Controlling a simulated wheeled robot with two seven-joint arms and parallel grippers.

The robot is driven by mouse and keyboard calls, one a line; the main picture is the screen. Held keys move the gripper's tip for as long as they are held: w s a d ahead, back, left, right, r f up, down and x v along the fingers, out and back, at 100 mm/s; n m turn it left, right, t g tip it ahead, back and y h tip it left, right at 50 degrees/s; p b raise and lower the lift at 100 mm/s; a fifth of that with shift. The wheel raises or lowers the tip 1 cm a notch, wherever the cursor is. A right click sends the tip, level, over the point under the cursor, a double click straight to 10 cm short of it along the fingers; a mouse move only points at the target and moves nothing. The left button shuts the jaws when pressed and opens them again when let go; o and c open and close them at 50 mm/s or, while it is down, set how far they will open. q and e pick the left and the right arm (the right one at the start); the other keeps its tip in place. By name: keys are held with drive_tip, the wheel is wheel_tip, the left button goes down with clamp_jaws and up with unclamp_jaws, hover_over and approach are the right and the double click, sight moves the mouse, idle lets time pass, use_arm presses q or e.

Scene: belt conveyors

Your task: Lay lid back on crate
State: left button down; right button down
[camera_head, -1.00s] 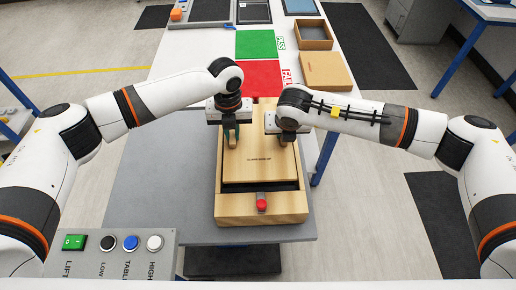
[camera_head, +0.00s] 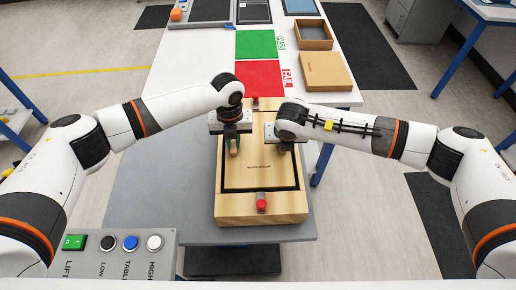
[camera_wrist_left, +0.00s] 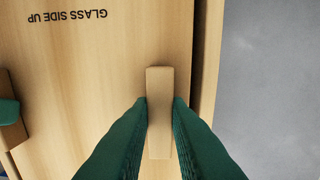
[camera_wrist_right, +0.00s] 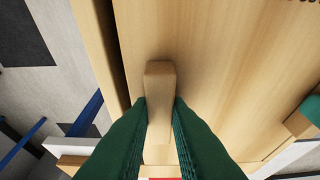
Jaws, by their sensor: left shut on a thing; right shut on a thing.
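The wooden crate (camera_head: 238,207) stands on the grey table. The flat wooden lid (camera_head: 262,177), printed with small dark text, is over the crate's opening within its rim, with a thin dark gap visible around it. Whether it rests or hovers slightly is hard to tell. My left gripper (camera_head: 233,147) is shut on one upright wooden handle of the lid, clear in the left wrist view (camera_wrist_left: 159,112). My right gripper (camera_head: 285,145) is shut on the other handle, clear in the right wrist view (camera_wrist_right: 159,105). The text in the left wrist view reads "GLASS SIDE UP", upside down.
Red-knobbed clamps sit at the crate's front (camera_head: 262,204) and back (camera_head: 256,101). Behind are a red mat (camera_head: 258,80), a green mat (camera_head: 255,44), a closed brown box (camera_head: 327,70) and an open one (camera_head: 313,36). A button panel (camera_head: 120,250) is front left.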

use_arm(q)
drive_tip(key=c, duration=1.4)
unclamp_jaws()
drive_tip(key=shift+f, duration=0.1)
use_arm(e)
drive_tip(key=c, duration=1.4)
unclamp_jaws()
drive_tip(key=shift+f, duration=0.1)
use_arm(q)
drive_tip(key=shift+o, duration=0.2)
use_arm(e)
drive_tip(key=shift+o, duration=0.2)
use_arm(q)
wheel_tip(320, 180, up, 12)
use_arm(e)
drive_tip(key=v, duration=1.2)
